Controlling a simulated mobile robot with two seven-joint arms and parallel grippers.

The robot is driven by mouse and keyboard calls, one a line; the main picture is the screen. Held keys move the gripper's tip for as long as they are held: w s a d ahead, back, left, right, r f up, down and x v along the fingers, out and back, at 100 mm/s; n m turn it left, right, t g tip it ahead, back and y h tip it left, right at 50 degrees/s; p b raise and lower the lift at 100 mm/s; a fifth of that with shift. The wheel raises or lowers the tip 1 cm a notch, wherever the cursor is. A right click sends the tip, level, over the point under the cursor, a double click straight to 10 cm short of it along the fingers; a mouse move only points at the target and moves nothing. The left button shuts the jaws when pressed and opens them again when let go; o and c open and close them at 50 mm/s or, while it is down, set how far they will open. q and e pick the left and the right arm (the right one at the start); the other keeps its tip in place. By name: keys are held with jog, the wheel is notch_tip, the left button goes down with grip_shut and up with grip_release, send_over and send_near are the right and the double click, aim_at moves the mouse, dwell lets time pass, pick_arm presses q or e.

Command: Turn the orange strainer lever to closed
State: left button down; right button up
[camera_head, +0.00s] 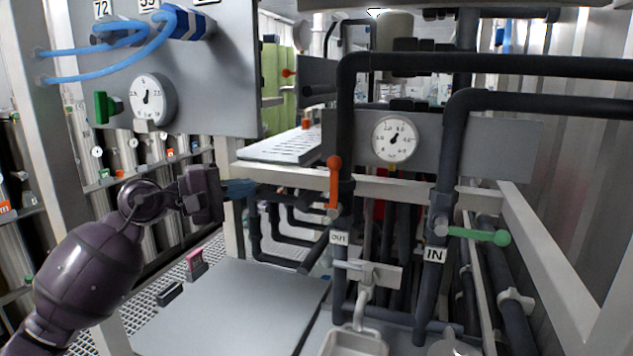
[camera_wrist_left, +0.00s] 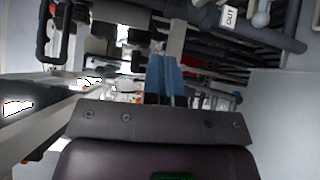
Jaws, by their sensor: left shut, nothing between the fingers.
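The orange lever (camera_head: 334,183) stands upright, its round knob at the top, on the dark pipe above the OUT label (camera_head: 339,239). My left gripper (camera_head: 248,188) is to the left of the lever at about the same height, apart from it, with its blue fingers pointing right. In the left wrist view the blue fingers (camera_wrist_left: 163,75) are together with nothing between them. The OUT label also shows at the top of that view (camera_wrist_left: 229,17); I cannot make out the lever there. My right gripper is not in view.
A green lever (camera_head: 479,236) lies horizontal on the pipe by the IN label (camera_head: 434,255). A round gauge (camera_head: 394,139) sits behind the dark pipes. A pale beam (camera_head: 390,187) crosses behind the orange lever. A grey flat surface (camera_head: 235,305) lies below my left gripper.

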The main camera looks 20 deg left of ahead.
pick_arm(q)
jog(key=p, duration=0.3)
send_near(334, 188)
jog(key=shift+w+a+x, duration=0.55)
jog(key=shift+w+x, duration=0.05)
jog(key=shift+x, duration=2.85)
jog(key=shift+r+m+b, duration=0.3)
jog(key=shift+r+m, duration=0.1)
jog(key=shift+r, duration=0.05)
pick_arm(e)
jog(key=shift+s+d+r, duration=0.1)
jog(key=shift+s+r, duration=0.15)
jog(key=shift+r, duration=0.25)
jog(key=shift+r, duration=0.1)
pick_arm(q)
jog(key=shift+d+r+m, duration=0.15)
jog(key=shift+d+m, duration=0.05)
jog(key=shift+m, duration=0.1)
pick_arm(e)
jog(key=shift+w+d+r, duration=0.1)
